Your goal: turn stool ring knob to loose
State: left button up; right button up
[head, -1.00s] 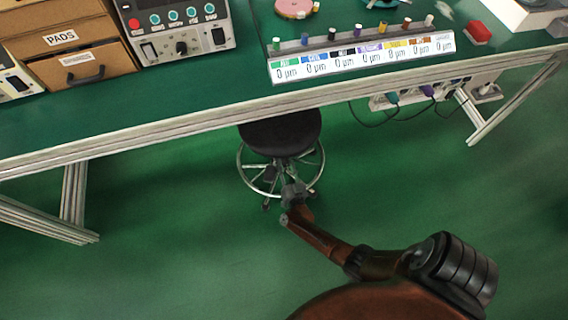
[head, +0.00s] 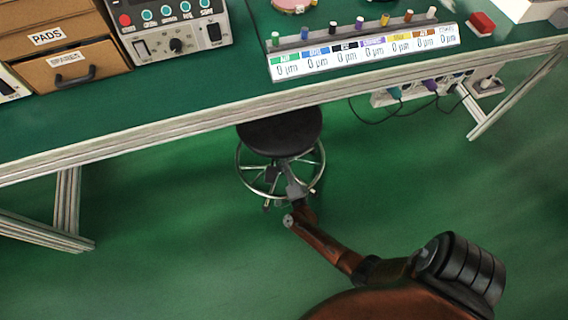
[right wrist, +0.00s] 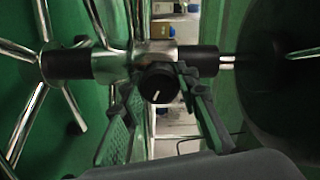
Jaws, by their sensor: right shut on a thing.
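The stool has a round black seat (head: 280,132) and a chrome foot ring (head: 240,165), under the front edge of the bench. In the right wrist view the picture is turned sideways, with the seat (right wrist: 285,70) at the right and the chrome column running across. The black ring knob (right wrist: 158,82) sits on the metal collar (right wrist: 153,52) and has a pale pointer line. My right gripper (head: 295,190) reaches the stool from the front. In the wrist view its fingers (right wrist: 158,90) are shut on the knob, one on each side. My left gripper is not in view.
The green bench's metal front edge (head: 200,130) runs above the stool. A control box (head: 175,30), a drawer unit (head: 70,60) and a lit display strip (head: 365,52) stand on it. Sockets and cables (head: 430,90) hang below at right. The green floor around the stool is clear.

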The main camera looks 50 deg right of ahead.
jog(key=m+b, duration=0.1)
jog(key=m, duration=0.2)
jog(key=shift+m, duration=0.4)
jog(key=m, duration=0.2)
jog(key=shift+m, duration=0.4)
jog(key=m, duration=0.2)
jog(key=shift+m+b, duration=0.3)
jog(key=shift+b, duration=0.05)
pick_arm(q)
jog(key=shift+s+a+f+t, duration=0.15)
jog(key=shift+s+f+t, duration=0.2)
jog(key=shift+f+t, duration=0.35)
pick_arm(e)
jog(key=shift+m, duration=1.8)
jog(key=o, duration=1.2)
jog(key=shift+c, duration=0.2)
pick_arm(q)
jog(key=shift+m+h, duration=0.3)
